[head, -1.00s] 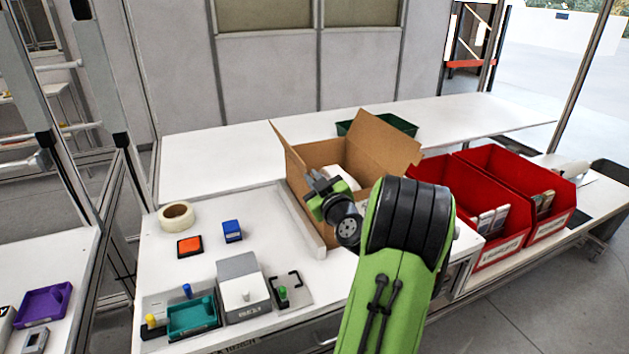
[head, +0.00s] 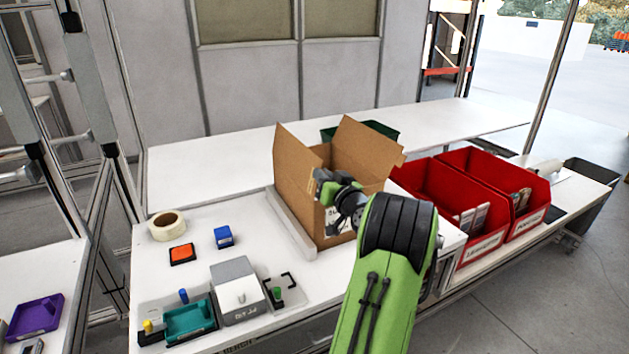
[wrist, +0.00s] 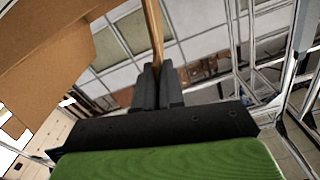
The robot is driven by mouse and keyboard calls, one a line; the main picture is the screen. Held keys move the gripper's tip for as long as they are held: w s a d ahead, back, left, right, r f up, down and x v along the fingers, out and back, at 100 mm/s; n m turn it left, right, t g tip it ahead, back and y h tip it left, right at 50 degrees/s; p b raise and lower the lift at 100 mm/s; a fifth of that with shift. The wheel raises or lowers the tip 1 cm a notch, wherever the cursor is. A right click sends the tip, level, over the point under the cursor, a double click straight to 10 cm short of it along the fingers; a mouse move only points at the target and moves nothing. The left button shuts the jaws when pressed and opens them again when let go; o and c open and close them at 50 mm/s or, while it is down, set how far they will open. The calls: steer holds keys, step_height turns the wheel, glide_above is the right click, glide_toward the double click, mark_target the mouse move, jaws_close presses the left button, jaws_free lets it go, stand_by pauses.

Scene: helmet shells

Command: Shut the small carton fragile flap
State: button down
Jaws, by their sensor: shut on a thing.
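The small brown cardboard carton (head: 322,238) stands on the white table. One flap (head: 293,160) stands raised on its left side, and another flap (head: 367,143) stands raised at its back right. No lettering is readable on either. A white label (head: 338,222) shows partly on the carton's front. My gripper (head: 322,183) is at the carton's front, by the left flap. In the wrist view, my gripper (wrist: 158,88) is shut on the edge of a thin brown flap (wrist: 154,32). More brown cardboard fills the upper left there. My arm hides part of the carton.
Two red bins (head: 448,205) stand right of the carton, and a green bin (head: 375,130) stands behind it. A tape roll (head: 167,225), an orange block (head: 182,254), a blue block (head: 223,236) and a grey box (head: 238,290) lie to the left. A raised strip (head: 290,225) runs beside the carton.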

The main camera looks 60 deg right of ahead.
steer(key=s+d+f+m+p, duration=0.2)
steer(key=d+f+m, duration=0.3)
steer(key=m, duration=0.7)
steer(key=shift+s+d+f, duration=0.15)
steer(key=shift+s+f, duration=0.2)
steer(key=shift+s, duration=0.25)
steer(key=c, duration=1.3)
jaws_free()
steer(key=shift+f, duration=0.1)
